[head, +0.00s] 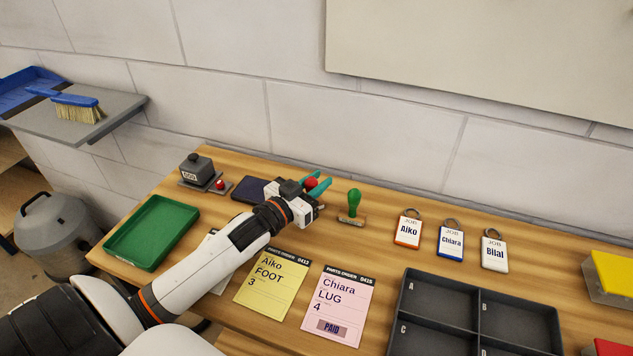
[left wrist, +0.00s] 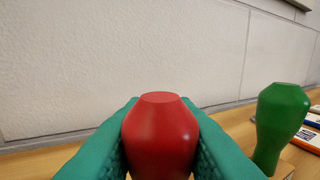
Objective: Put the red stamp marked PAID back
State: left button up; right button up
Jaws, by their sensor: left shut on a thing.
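My left gripper (head: 315,185) is over the back of the bench, between a dark ink pad and a green stamp. Its teal fingers are shut on the red stamp (head: 311,182), whose red handle (left wrist: 161,135) stands upright between them in the left wrist view. The lower part of the red stamp is hidden, so I cannot tell whether it touches the bench. The green stamp (head: 353,205) stands just right of the gripper; it also shows in the left wrist view (left wrist: 280,125). The dark ink pad (head: 250,190) is partly behind the gripper. My right gripper is not in view.
A green tray (head: 107,250) and a grey device with a red button (head: 195,170) are at the left. A yellow card (head: 270,285) and a pink card stamped PAID (head: 341,300) lie in front. Key tags, a dark compartment tray (head: 482,281) and bins are at the right.

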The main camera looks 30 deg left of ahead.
pick_arm(q)
jog(key=o, duration=1)
jog(key=shift+f, duration=0.1)
jog(key=shift+s, duration=0.15)
jog(key=s, duration=0.4)
jog(key=s+a, duration=0.1)
jog(key=s, duration=0.2)
jog(key=s+b, duration=0.1)
jog(key=s, duration=0.3)
jog(key=shift+s+a+r, duration=0.2)
jog(key=shift+s+a, duration=0.1)
